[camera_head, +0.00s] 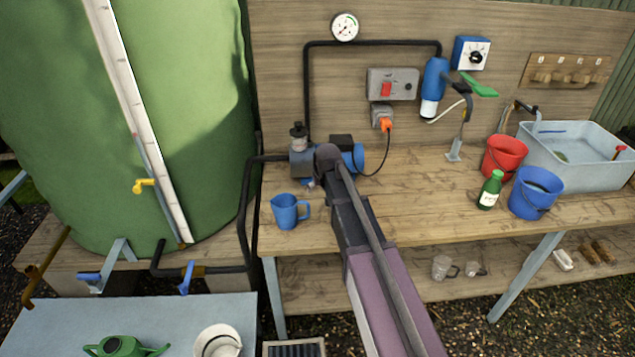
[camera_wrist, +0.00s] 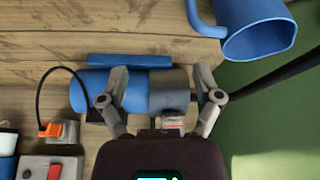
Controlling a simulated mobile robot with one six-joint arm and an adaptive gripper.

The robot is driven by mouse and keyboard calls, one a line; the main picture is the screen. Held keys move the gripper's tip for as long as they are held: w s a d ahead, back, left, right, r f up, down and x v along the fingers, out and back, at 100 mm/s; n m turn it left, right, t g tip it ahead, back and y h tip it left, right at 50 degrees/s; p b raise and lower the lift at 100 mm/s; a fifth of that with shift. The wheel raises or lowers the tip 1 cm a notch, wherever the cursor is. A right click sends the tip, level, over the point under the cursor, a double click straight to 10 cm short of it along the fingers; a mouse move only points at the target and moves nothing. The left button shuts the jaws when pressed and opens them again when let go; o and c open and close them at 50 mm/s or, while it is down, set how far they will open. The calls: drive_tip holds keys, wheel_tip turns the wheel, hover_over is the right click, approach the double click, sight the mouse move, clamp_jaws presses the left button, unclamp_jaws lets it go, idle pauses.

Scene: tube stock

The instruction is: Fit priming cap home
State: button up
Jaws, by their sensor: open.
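A blue and grey pump (camera_head: 303,163) stands on the bench, partly hidden by my arm. A small clear pot with a dark top (camera_head: 298,131) stands at its back left, and I take the dark top for the priming cap. I cannot tell how well it is seated. In the wrist view the pump (camera_wrist: 165,92) lies beneath my gripper (camera_wrist: 161,84). The fingers are spread apart, with nothing visibly held between them. A small clear part with a red mark (camera_wrist: 172,122) shows near the gripper body; the cap is not clear there.
A blue jug (camera_head: 286,212) stands on the bench in front of the pump. A black pipe (camera_head: 306,95) rises behind it, and a cable with an orange plug (camera_head: 386,125) runs right. A green bottle (camera_head: 490,190) and buckets stand right. The bench middle is clear.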

drive_tip(key=shift+s+d+f+b, duration=0.15)
drive_tip(key=shift+s+f+b, duration=0.3)
drive_tip(key=shift+s, duration=0.3)
drive_tip(key=shift+s+d+f+b, duration=0.15)
drive_tip(key=shift+s+f+b, duration=0.1)
drive_tip(key=shift+s+f, duration=0.4)
drive_tip(key=shift+s+r, duration=0.1)
drive_tip(key=shift+r, duration=0.05)
idle(0.9)
